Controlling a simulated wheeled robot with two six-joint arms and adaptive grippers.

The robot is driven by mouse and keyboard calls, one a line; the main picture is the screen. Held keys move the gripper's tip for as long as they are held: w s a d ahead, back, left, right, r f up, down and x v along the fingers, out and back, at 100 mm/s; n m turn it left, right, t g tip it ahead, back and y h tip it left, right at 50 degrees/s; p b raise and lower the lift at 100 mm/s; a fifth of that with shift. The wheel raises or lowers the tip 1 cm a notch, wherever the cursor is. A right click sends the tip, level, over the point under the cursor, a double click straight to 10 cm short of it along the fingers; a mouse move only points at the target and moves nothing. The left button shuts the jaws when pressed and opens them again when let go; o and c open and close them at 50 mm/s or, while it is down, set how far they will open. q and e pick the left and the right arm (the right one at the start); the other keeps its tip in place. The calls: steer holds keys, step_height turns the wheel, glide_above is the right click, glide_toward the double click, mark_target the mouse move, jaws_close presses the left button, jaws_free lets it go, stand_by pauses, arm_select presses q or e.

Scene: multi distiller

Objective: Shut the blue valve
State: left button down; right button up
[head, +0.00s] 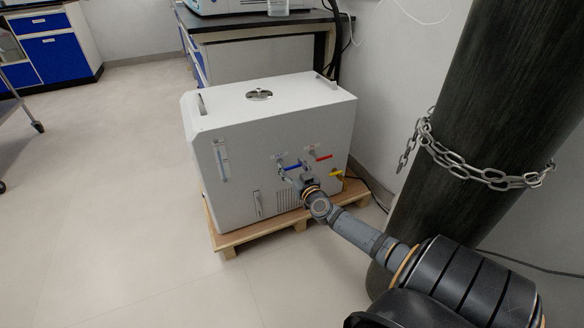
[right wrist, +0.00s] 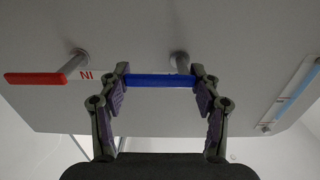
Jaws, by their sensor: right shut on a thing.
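The blue valve (head: 288,167) is a lever on the front of the white distiller box (head: 240,130). In the right wrist view the blue lever (right wrist: 160,81) lies level across the picture, on a grey stem. My right gripper (head: 296,177) reaches the box front at this lever. In the right wrist view its fingers (right wrist: 160,88) are shut on the blue lever, one at each end. My left gripper does not show.
A red valve lever (head: 323,157) sits beside the blue one; a yellow one (head: 336,174) is lower right. The box stands on a wooden pallet (head: 262,231). A dark cylinder with a chain (head: 480,176) stands close on the right. Open floor lies left.

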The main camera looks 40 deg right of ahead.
steer(key=shift+m, duration=0.4)
steer(key=m, duration=0.1)
steer(key=m+p, duration=0.1)
steer(key=shift+f+m, duration=0.35)
steer(key=shift+m, duration=0.05)
steer(key=m, duration=0.2)
steer(key=f+m+p, duration=0.1)
steer(key=m, duration=0.1)
steer(key=shift+a+m, duration=0.2)
steer(key=shift+m, duration=0.1)
steer(key=shift+w+a+f+m, duration=0.1)
steer(key=shift+a+f+m, duration=0.15)
steer(key=shift+m, duration=1.35)
steer(key=shift+w+a+f+m, duration=0.1)
steer(key=shift+a+f+m, duration=0.15)
steer(key=shift+m, duration=1.35)
steer(key=shift+w+a+f+m, duration=0.15)
steer(key=shift+a+m, duration=0.2)
steer(key=shift+m, duration=1.25)
steer(key=o, duration=1.2)
